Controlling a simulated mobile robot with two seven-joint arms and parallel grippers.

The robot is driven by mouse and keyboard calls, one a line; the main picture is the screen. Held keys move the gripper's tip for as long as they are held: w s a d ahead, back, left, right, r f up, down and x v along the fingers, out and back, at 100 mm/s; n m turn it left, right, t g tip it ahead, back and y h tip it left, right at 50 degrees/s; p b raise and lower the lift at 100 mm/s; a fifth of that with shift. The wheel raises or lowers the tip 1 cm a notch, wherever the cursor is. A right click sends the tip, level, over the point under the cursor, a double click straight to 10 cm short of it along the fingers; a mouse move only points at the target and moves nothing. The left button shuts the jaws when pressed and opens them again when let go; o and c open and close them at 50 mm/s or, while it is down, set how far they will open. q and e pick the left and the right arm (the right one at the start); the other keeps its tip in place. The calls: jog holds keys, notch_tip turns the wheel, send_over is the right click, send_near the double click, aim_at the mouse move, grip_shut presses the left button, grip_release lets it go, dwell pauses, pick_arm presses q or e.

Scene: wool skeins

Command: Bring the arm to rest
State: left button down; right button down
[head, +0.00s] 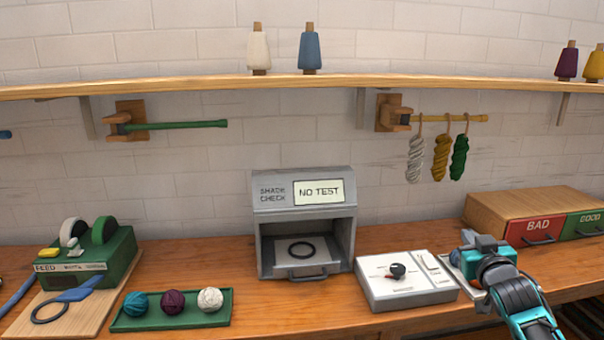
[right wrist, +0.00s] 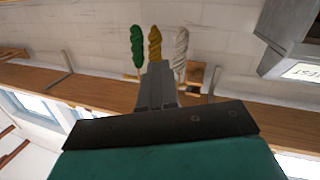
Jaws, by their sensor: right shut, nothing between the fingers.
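My right gripper (head: 468,240) is above the bench at the right in the head view, to the right of the white box with a black knob. In the right wrist view its grey fingers (right wrist: 156,82) are together with nothing between them. That view is upside down and shows hanging green (right wrist: 137,46), mustard (right wrist: 155,44) and white (right wrist: 181,45) skeins beyond the fingertips, apart from them. My left gripper is in neither view.
The white box (head: 410,285) and the grey shade-check booth (head: 262,230), reading NO TEST, stand left of my right gripper. BAD (head: 534,231) and GOOD (head: 586,223) drawers are to its right. Skeins hang from a yellow peg (head: 465,118) above. A green tray (head: 172,322) holds yarn balls.

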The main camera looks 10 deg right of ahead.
jog(key=s+a+f+n+g+y, duration=0.1)
jog(key=s+a+f+n+y, duration=0.15)
jog(key=s+a+f, duration=0.45)
jog(key=s+a+f+n+g+y, duration=0.1)
jog(key=s+a+f+g+y, duration=0.15)
jog(key=a+f, duration=0.85)
jog(key=s+a+f+n+g+y, duration=0.1)
jog(key=s+a+f, duration=0.6)
jog(key=s+a, duration=0.7)
jog(key=a+g+y, duration=0.1)
jog(key=y, duration=0.1)
jog(key=shift+s+y, duration=0.2)
jog(key=shift+y, duration=0.1)
